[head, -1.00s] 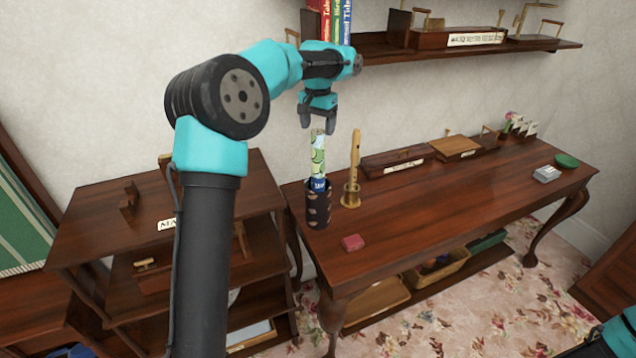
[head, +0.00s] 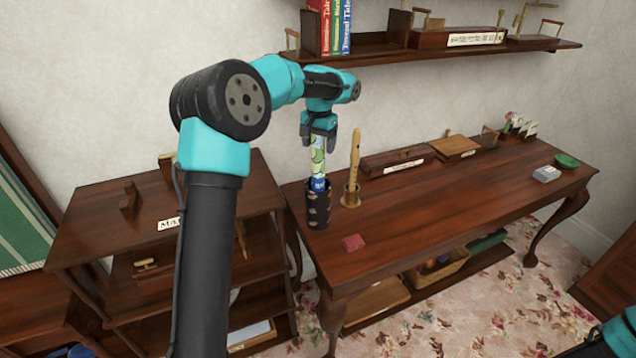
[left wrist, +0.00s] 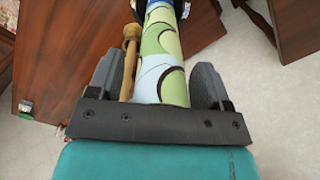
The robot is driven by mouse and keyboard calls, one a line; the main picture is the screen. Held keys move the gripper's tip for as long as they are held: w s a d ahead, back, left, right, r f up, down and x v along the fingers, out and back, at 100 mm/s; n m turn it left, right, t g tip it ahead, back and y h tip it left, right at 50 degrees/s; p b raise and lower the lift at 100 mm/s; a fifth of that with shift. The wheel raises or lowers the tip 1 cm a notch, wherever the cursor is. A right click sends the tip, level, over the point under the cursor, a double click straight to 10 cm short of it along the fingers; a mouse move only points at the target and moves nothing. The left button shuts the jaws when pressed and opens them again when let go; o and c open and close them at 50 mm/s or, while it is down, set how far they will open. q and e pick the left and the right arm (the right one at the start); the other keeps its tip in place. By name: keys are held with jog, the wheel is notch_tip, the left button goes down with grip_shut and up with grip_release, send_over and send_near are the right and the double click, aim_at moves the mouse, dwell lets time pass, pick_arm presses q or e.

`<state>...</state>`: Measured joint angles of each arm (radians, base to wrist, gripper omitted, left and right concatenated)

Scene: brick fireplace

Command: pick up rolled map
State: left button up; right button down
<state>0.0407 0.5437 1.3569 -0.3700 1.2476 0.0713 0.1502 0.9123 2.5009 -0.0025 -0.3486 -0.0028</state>
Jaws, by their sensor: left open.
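The rolled map (head: 318,160), a green, white and blue tube, stands upright in a dark patterned cylindrical holder (head: 318,208) on the long table. My left gripper (head: 319,140) points down over the map's top end, open, with a finger on either side. In the left wrist view, the map (left wrist: 160,60) runs between the two open fingers (left wrist: 155,88), with gaps beside it. A blue part shows low on the map at the holder's mouth. The holder hides the map's lower end. Part of my right arm shows at the lower right; its gripper is out of view.
A wooden flute (head: 355,155) stands in a brass cup just right of the holder. A wall shelf (head: 440,46) with books hangs above. The middle of the long table (head: 440,195) is clear.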

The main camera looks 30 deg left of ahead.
dwell(0.4)
pick_arm(q)
jog(key=c, duration=1.3)
